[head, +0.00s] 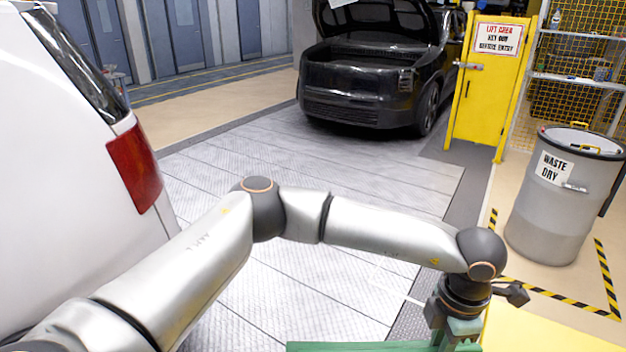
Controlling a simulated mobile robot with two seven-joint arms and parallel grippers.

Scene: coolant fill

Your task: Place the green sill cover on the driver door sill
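My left arm comes in from the lower left and reaches across to the right. Its gripper (452,338) points down at the bottom edge, and its fingertips are not clearly shown. A flat green piece (350,347), possibly the green sill cover, lies along the bottom edge beside and below this gripper. It is mostly cut off, and I cannot tell whether the gripper holds it. No driver door sill shows. A white vehicle (60,170) with a red tail light stands at the left. A black car (365,85) with its hood up stands at the back. My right gripper is out of view.
A grey waste drum (550,215) stands at the right inside black-and-yellow floor tape. A yellow cabinet or gate post (487,100) with a sign stands behind it, next to mesh shelving (580,78). The grey plated floor (330,175) between the vehicles is clear.

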